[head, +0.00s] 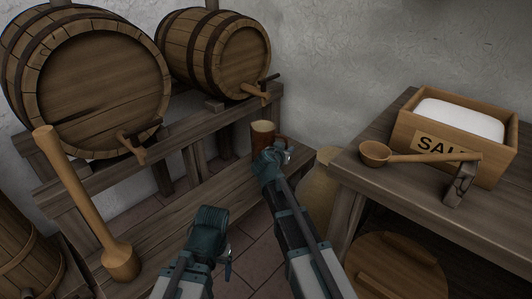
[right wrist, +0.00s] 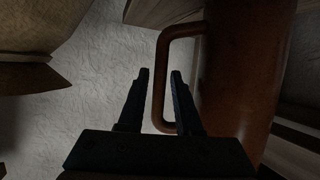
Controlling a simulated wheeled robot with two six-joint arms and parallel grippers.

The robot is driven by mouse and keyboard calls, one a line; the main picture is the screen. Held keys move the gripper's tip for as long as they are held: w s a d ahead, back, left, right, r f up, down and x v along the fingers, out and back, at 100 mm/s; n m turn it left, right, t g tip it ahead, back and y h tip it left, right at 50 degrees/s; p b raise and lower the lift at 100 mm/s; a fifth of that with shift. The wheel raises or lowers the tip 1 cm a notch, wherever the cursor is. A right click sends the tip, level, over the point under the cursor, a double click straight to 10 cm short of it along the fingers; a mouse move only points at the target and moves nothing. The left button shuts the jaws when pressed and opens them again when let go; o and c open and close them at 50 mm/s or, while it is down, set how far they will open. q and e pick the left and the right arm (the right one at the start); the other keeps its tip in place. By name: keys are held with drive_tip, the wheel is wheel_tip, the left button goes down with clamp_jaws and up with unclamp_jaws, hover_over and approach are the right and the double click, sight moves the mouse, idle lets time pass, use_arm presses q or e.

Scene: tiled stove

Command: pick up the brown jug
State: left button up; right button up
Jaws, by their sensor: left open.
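The brown jug (head: 262,138) stands upright on the wooden bench below the barrels in the head view. Its reddish-brown body (right wrist: 245,75) and looped handle (right wrist: 161,85) fill the right half of the right wrist view. My right gripper (head: 284,156) is at the jug's handle side, its tips partly hidden in the head view. In the right wrist view its fingers (right wrist: 160,74) are apart, with the handle's upright bar showing between them and gaps beside it. My left gripper (head: 226,262) is open and low at front centre, away from the jug.
Two barrels (head: 98,85) with taps lie on a wooden rack behind the bench (head: 160,228). A large wooden mallet (head: 82,200) leans at the left. At the right, a table (head: 350,185) bears a salt box (head: 410,120) and a wooden ladle (head: 375,153). A pale sack-like vessel (head: 318,190) stands between.

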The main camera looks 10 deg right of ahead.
clamp_jaws()
idle(1.1)
